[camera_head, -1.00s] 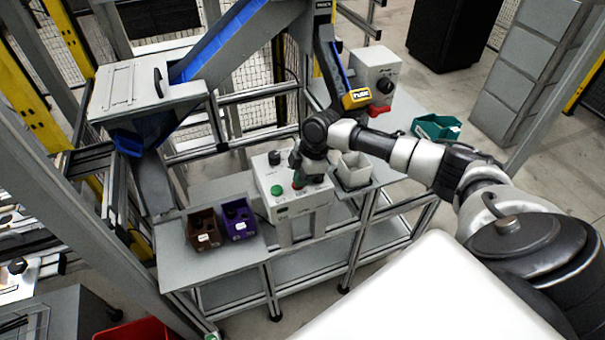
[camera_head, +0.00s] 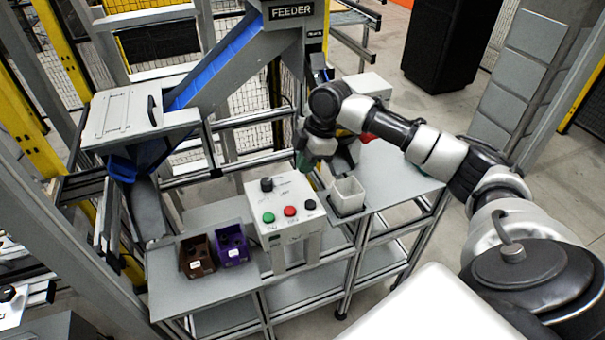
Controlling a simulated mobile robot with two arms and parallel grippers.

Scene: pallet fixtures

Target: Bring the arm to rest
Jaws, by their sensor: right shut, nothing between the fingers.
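My right gripper (camera_head: 303,163) is at the end of my right arm, which reaches in from the right. It points down and hangs above and behind the grey control box (camera_head: 285,240), apart from it. The gripper is shut and empty; its dark fingertips are small in this view. The control box shows a black knob (camera_head: 267,184), a green button (camera_head: 268,218), a red button (camera_head: 290,211) and a black button (camera_head: 310,204) on its sloped top. My left gripper is not in view.
A white square bin (camera_head: 347,195) stands right of the control box, close below my wrist. A brown bin (camera_head: 198,257) and a purple bin (camera_head: 231,246) stand on the table (camera_head: 195,296) at left. The feeder (camera_head: 291,12) with its blue chute (camera_head: 212,58) rises behind.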

